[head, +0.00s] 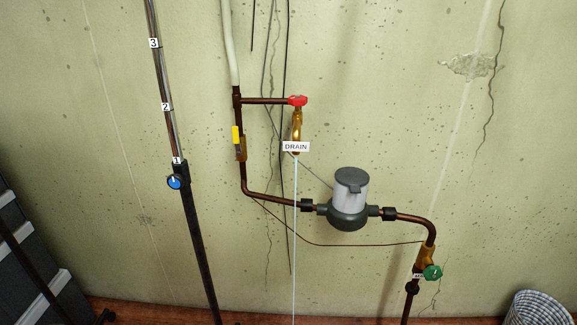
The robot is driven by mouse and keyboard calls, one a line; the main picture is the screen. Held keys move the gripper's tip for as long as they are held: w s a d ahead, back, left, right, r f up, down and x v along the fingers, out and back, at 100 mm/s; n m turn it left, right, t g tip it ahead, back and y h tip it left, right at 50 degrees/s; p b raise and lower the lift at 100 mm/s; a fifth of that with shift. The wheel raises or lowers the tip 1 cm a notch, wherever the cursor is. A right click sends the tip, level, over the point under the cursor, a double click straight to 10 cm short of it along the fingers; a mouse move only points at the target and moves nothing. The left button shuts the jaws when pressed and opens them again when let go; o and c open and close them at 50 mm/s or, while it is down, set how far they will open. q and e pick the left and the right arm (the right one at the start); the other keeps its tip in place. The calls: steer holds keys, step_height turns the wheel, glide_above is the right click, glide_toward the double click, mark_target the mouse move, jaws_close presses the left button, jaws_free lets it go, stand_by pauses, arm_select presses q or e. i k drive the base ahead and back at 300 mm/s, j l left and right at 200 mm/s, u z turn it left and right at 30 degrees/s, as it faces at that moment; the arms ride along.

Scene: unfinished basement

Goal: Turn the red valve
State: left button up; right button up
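A red valve handle (298,100) sits at the right end of a short horizontal copper branch pipe in the head view. Below it is a brass tap body (297,128) with a white "DRAIN" label (296,147) under it. Neither of my grippers shows in this view, so nothing is seen touching the valve.
A green valve knob (432,272) is at lower right, and a yellow lever (236,135) is left of the drain. A grey meter (350,200) sits on the pipe. A numbered pole (190,220) with a blue knob stands left. A basket (538,308) is at lower right.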

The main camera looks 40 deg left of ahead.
mark_target(298, 100)
steer(key=i+u, duration=0.1)
steer(key=u, duration=0.25)
steer(key=l+u, duration=0.1)
steer(key=u, duration=0.25)
steer(key=i+u, duration=0.1)
steer(key=u, duration=0.2)
